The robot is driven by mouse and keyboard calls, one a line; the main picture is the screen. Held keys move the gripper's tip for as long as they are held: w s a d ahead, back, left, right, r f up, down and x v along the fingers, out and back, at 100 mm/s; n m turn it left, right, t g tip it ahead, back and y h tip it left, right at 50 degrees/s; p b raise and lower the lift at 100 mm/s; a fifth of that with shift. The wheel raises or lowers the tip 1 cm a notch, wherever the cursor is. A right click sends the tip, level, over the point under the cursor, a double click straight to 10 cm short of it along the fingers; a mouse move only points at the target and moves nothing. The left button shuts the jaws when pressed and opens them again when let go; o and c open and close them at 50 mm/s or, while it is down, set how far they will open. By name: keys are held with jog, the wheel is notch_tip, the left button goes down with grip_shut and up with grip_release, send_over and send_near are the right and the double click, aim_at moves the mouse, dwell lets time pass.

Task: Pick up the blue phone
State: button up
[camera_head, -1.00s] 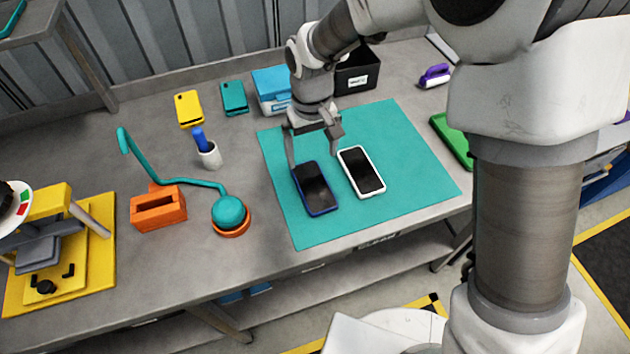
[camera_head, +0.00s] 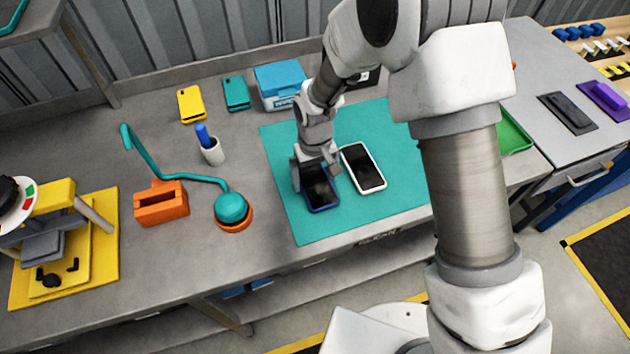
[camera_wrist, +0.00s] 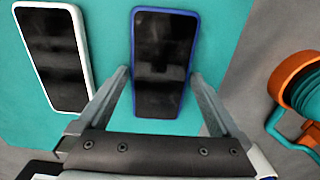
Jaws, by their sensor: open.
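The blue phone (camera_head: 319,188) has a dark screen and a blue rim. It lies flat, screen up, on the teal mat (camera_head: 285,147). In the wrist view the blue phone (camera_wrist: 163,62) lies between the two fingers of my gripper (camera_wrist: 160,75), which is open. One finger is at each long side of the phone, close to its edges; whether they touch it is unclear. In the head view my gripper (camera_head: 317,175) is low over the phone and hides its upper part. A white-rimmed phone (camera_head: 362,167) lies just right of it; it also shows in the wrist view (camera_wrist: 54,55).
The mat's front is clear.

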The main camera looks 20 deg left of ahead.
jog(key=shift+c, duration=0.3)
jog(key=c, duration=1.2)
jog(key=shift+r, duration=0.15)
